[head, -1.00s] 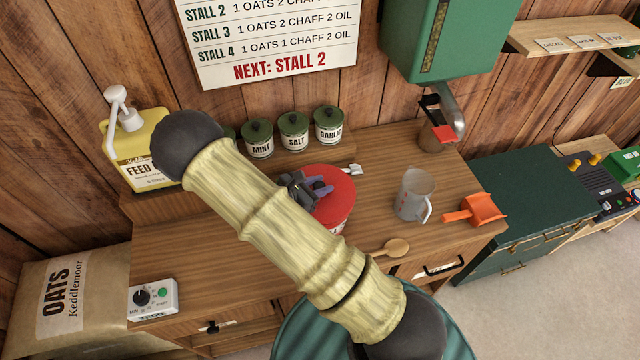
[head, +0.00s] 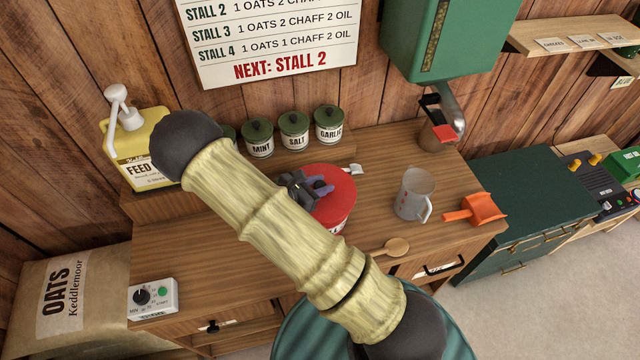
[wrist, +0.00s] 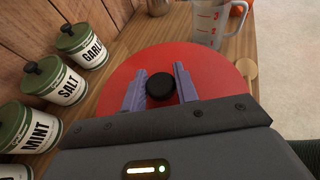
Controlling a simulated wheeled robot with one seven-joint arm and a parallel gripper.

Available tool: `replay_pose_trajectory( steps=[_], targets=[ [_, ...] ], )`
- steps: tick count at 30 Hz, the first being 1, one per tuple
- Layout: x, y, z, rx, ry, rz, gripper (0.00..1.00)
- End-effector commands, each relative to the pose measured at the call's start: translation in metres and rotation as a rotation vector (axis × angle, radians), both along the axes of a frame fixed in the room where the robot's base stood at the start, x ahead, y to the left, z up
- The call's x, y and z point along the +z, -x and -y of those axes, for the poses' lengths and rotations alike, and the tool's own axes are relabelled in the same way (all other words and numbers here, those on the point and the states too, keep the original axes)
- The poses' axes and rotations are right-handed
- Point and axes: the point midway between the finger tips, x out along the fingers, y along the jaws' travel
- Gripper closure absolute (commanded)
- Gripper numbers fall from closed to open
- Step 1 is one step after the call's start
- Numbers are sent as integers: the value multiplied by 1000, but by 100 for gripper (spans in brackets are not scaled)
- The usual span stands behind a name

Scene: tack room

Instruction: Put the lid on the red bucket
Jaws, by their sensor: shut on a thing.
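The red lid (head: 340,194) is a round disc on the counter's middle, with a black knob (wrist: 161,86) at its centre in the wrist view. My gripper (head: 318,188) is above the lid, its two purple-grey fingers on either side of the knob, shut on it. In the wrist view my gripper (wrist: 160,80) hides the near part of the lid. The red bucket is almost wholly hidden under the lid; only a pale lettered strip (head: 338,228) shows below the lid's front edge. I cannot tell if the lid touches the rim all round.
A clear measuring jug (head: 413,194) and an orange scoop (head: 476,209) stand to the right. A wooden spoon (head: 392,247) lies in front. Green-lidded jars (head: 293,130) line the back, with a yellow feed jug (head: 137,150) at left. A green dispenser (head: 445,40) hangs above.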

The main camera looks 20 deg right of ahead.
Motion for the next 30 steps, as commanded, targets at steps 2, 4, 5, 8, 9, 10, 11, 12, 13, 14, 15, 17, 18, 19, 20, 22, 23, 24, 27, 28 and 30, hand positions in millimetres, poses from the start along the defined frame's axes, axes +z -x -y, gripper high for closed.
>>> replay_pose_trajectory(
  steps=[2, 4, 5, 8, 9, 10, 11, 12, 13, 14, 15, 17, 18, 19, 20, 22, 23, 24, 27, 28, 30],
  targets=[
    [0, 0, 0, 1, 1, 1, 94],
    [0, 0, 0, 0, 1, 0, 94],
    [0, 0, 0, 0, 1, 0, 94],
    [0, 0, 0, 0, 0, 0, 94],
    [0, 0, 0, 0, 0, 0, 94],
    [0, 0, 0, 0, 0, 0, 94],
    [0, 0, 0, 0, 0, 0, 94],
    [-1, 0, 0, 0, 0, 0, 94],
    [-1, 0, 0, 0, 0, 0, 94],
    [-2, 0, 0, 0, 0, 0, 94],
    [-3, 0, 0, 0, 0, 0, 94],
    [-4, 0, 0, 0, 0, 0, 94],
    [-4, 0, 0, 0, 0, 0, 94],
    [-5, 0, 0, 0, 0, 0, 94],
    [-5, 0, 0, 0, 0, 0, 94],
    [-6, 0, 0, 0, 0, 0, 94],
    [-7, 0, 0, 0, 0, 0, 94],
    [-8, 0, 0, 0, 0, 0, 94],
    [-9, 0, 0, 0, 0, 0, 94],
    [-10, 0, 0, 0, 0, 0, 94],
    [-11, 0, 0, 0, 0, 0, 94]
  ],
)
